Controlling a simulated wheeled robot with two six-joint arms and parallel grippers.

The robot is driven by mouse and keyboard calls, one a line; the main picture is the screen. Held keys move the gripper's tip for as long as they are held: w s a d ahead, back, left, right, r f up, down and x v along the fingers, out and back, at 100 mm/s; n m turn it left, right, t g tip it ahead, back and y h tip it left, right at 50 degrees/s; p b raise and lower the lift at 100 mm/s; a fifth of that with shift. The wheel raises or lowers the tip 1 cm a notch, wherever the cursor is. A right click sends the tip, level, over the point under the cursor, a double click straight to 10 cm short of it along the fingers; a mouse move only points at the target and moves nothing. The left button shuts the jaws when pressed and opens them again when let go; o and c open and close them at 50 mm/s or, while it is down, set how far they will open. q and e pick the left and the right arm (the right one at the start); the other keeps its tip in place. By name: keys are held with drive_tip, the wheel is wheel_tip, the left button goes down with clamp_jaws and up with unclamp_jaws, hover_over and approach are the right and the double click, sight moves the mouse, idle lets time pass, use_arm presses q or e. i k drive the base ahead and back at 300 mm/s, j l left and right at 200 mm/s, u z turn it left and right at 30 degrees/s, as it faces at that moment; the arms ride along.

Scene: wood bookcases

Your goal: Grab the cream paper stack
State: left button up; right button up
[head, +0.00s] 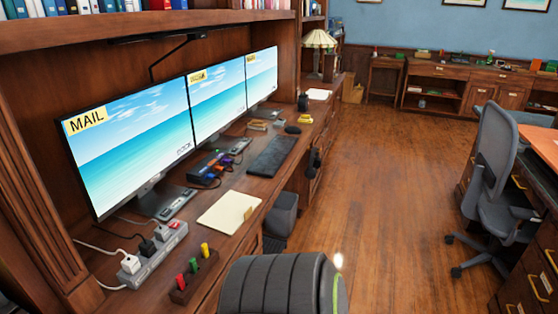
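The cream paper stack (229,212) lies flat on the wooden desk, close to its front edge, in the lower left-middle of the head view. A small yellowish piece shows on its right side. Neither of my grippers is in view, and nothing is touching the stack.
Three monitors (130,135) stand behind the stack. A power strip (155,258) and a rack of coloured pieces (194,273) lie nearer. A keyboard (272,156) is farther along. A dark ribbed rounded object (283,285) stands below. An office chair (492,170) is right; floor between is clear.

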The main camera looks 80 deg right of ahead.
sight(234, 208)
drive_tip(key=z, duration=2.3)
drive_tip(key=i+l, duration=0.3)
drive_tip(key=l, duration=0.2)
